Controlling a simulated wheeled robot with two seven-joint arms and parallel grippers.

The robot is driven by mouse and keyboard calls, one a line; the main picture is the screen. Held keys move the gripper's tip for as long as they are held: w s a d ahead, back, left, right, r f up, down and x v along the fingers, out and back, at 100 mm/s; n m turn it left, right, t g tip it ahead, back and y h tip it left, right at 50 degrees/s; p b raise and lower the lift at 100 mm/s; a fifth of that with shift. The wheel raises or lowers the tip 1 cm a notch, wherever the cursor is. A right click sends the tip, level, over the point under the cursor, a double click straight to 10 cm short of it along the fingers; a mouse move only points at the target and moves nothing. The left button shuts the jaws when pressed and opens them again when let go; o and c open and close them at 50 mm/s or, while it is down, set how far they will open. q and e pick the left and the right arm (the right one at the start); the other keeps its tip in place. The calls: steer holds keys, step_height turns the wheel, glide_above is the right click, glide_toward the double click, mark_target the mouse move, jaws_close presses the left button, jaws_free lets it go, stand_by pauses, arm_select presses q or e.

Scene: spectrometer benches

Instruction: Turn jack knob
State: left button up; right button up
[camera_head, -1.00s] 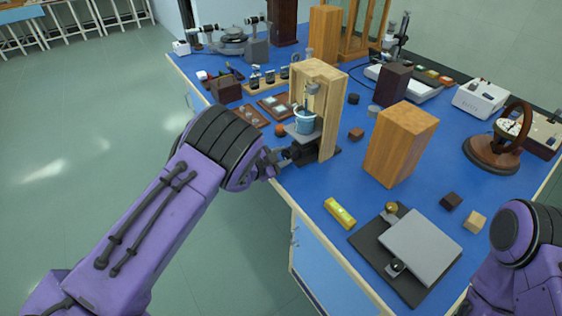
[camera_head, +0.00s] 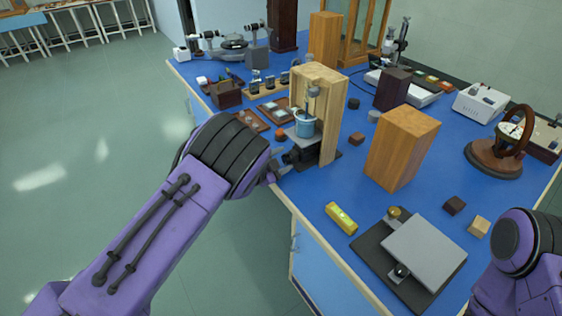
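A small dark jack (camera_head: 300,155) with a grey top plate stands inside a light wooden frame (camera_head: 327,130) near the left edge of the blue bench. A light-blue cup (camera_head: 304,123) is over its plate, below a hanging metal part. My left gripper (camera_head: 283,168) is at the jack's left side, by the bench edge. It is small and partly hidden by my wrist, so I cannot tell its opening or any contact with the knob. My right gripper is not in view.
A yellow level (camera_head: 341,218) lies in front of the frame. A tall wooden block (camera_head: 402,148) stands right of it. Small dark and wooden cubes lie around, and a round wooden-based instrument (camera_head: 495,160) is at the right. Bare blue bench (camera_head: 310,195) shows between frame and level.

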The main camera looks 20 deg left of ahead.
arm_select(q)
steer(key=shift+s+d+f, duration=0.2)
steer(key=shift+f, duration=0.15)
